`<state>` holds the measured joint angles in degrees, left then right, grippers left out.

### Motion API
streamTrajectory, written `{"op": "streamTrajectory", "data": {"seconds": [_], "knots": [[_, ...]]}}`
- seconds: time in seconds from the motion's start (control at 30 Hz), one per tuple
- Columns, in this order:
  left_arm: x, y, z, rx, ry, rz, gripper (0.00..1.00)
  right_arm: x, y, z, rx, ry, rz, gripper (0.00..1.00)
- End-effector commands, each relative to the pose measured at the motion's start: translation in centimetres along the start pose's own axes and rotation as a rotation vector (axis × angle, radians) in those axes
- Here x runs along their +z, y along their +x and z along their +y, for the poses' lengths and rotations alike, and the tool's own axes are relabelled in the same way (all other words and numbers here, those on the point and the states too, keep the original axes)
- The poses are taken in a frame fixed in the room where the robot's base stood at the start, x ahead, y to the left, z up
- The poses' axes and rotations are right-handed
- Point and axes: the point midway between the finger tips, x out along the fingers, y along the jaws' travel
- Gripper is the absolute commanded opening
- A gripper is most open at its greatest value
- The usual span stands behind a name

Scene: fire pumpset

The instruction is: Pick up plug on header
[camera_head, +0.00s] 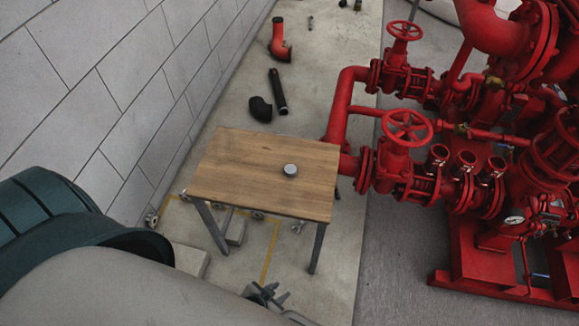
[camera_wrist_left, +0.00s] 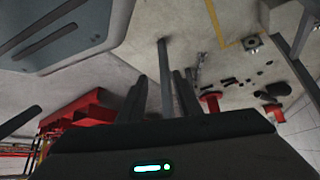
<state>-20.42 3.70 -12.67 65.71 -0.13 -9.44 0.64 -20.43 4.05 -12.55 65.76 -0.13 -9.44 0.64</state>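A small round grey piece (camera_head: 290,170), which looks like the plug, lies on the wooden table (camera_head: 240,165), right of its middle. The red pipework (camera_head: 410,175) stands right of the table, with several short upright stubs on it. My left gripper (camera_head: 266,293) is low in the head view, in front of and below the table's near edge, well apart from the grey piece. In the left wrist view its dark fingers (camera_wrist_left: 160,95) stand apart with nothing held between them; a table leg shows behind. The grey piece does not show there. My right gripper is not in view.
Loose black pipe pieces (camera_head: 278,91) and a red elbow (camera_head: 280,40) lie on the floor behind the table. A grey block wall (camera_head: 110,85) runs along the left. Table legs (camera_head: 317,248) stand near my gripper. The tabletop is otherwise clear.

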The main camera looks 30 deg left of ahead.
Motion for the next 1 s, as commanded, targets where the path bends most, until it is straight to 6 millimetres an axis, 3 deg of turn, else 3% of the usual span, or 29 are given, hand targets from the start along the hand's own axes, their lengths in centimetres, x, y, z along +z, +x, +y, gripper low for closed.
{"op": "streamTrajectory", "data": {"seconds": [0.1,0.2,0.43,0.67,0.87,1.0], "knots": [[0.1,0.0,0.4,0.004,-0.003,-0.001,0.31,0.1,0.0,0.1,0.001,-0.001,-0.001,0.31],[-0.1,0.0,0.4,0.005,-0.003,0.003,0.53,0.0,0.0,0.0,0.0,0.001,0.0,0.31],[-1.7,-0.3,-0.3,0.0,0.0,-0.007,0.53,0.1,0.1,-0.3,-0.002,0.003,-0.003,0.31],[-6.4,-2.1,-1.4,-0.003,0.011,-0.047,0.53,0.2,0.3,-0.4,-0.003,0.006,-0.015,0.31],[-11.4,-5.7,-2.0,0.005,0.026,-0.098,0.53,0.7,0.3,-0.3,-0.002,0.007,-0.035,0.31],[-14.4,-9.2,-2.2,0.014,0.045,-0.137,0.53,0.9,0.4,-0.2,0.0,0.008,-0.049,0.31]]}}
